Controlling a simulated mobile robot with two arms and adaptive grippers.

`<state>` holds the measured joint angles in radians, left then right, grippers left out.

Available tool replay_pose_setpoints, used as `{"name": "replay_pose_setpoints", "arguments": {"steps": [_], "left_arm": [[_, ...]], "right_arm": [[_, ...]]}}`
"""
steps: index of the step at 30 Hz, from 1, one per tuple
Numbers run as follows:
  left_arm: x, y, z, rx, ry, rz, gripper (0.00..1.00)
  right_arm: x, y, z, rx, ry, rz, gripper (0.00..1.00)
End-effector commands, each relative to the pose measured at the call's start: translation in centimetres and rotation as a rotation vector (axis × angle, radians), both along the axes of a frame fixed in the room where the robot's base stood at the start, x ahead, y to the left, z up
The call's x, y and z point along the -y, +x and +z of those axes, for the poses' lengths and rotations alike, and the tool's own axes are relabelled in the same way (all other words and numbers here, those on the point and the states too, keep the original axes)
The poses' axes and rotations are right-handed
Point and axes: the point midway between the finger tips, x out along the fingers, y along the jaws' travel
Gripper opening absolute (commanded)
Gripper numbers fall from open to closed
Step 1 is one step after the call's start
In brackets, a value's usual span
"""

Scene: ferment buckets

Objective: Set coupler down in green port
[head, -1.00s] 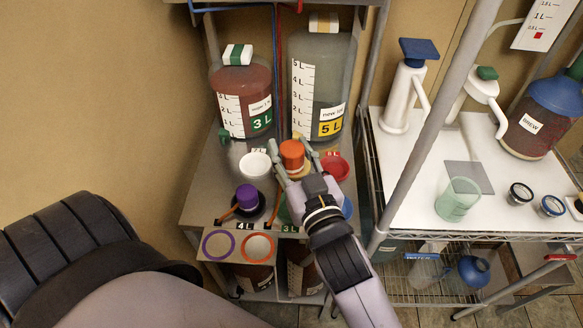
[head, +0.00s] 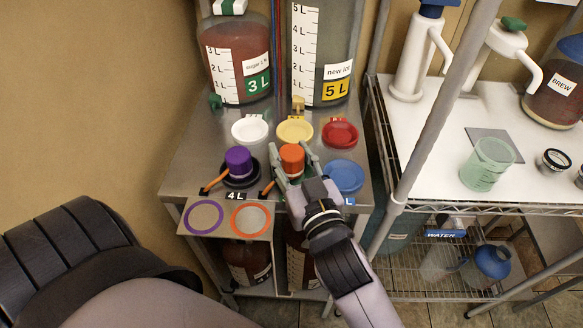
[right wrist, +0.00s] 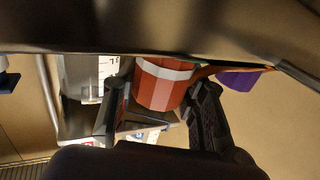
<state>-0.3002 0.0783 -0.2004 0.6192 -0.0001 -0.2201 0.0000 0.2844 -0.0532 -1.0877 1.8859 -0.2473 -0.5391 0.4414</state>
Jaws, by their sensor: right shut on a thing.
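The orange coupler (head: 291,158) is held upright between the fingers of my right gripper (head: 294,172). It is in the front row of ports, between the black port (head: 257,175) and the blue port (head: 345,176). The green port is hidden under the coupler and gripper, so I cannot tell whether the coupler touches it. In the right wrist view the orange coupler (right wrist: 162,83), with a white band, sits between the two dark fingers (right wrist: 155,108). My left gripper is out of view.
A purple coupler (head: 238,161) stands in the black port. White (head: 250,130), yellow (head: 295,131) and red (head: 340,133) ports line the back row. Purple (head: 204,217) and orange (head: 251,218) rings mark the front shelf. A grey post (head: 437,125) stands to the right.

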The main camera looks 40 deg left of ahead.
Motion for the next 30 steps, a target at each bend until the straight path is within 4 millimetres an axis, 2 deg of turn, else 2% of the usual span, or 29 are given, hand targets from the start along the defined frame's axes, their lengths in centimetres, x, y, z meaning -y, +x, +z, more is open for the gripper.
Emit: {"name": "replay_pose_setpoints", "arguments": {"steps": [1,2,14,15,24,30], "left_arm": [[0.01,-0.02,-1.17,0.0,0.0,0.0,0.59],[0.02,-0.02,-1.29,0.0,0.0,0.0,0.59],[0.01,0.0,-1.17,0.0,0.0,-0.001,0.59],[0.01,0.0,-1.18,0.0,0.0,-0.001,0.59],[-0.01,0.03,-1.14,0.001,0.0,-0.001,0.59],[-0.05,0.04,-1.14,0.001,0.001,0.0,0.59]], "right_arm": [[-0.01,-0.01,-1.04,0.003,0.002,0.0,0.06],[-0.01,-0.01,-1.14,0.003,0.002,0.0,0.06],[0.0,-0.01,-1.29,0.0,0.002,0.0,0.06],[0.01,-0.01,-1.39,0.0,0.001,0.0,0.39],[0.01,0.01,-1.34,0.0,0.0,0.0,0.59],[0.01,0.01,-1.33,0.0,0.0,0.0,0.59]]}}
